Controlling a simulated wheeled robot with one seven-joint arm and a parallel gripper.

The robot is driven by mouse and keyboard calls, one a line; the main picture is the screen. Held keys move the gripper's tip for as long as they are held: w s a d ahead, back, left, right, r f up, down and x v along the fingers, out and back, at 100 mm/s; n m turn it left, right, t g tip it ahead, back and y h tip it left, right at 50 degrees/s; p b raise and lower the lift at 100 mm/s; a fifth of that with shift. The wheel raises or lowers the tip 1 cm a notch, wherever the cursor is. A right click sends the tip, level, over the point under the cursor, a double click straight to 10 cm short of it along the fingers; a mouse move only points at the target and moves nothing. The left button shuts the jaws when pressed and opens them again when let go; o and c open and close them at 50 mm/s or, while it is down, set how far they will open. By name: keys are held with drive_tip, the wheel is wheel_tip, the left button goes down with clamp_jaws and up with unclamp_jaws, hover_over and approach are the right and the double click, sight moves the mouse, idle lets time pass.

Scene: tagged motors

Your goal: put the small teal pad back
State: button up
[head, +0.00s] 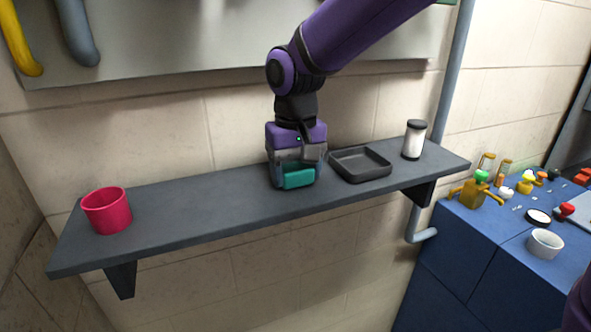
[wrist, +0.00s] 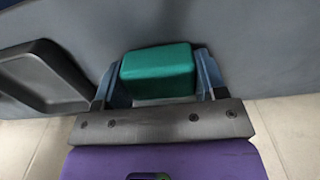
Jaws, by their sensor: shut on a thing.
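The small teal pad (head: 298,179) is a rounded block at the middle of the grey shelf (head: 220,205). My gripper (head: 293,180) is shut on it, pointing down, with a finger at each side. In the wrist view the teal pad (wrist: 158,70) sits between the two blue-grey fingers of my gripper (wrist: 160,82). The pad is at or just above the shelf surface; I cannot tell whether it touches.
A black tray (head: 360,165), seemingly empty, stands just right of my gripper. A white jar with dark ends (head: 413,140) stands beyond it. A red cup (head: 107,210) is at the shelf's left end, with bare shelf between. A blue bench (head: 470,245) with several small items is at right.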

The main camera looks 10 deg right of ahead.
sight(296, 167)
drive_tip(key=o, duration=1)
drive_tip(key=shift+f, duration=0.15)
wheel_tip(296, 167, up, 12)
drive_tip(key=shift+r, duration=0.2)
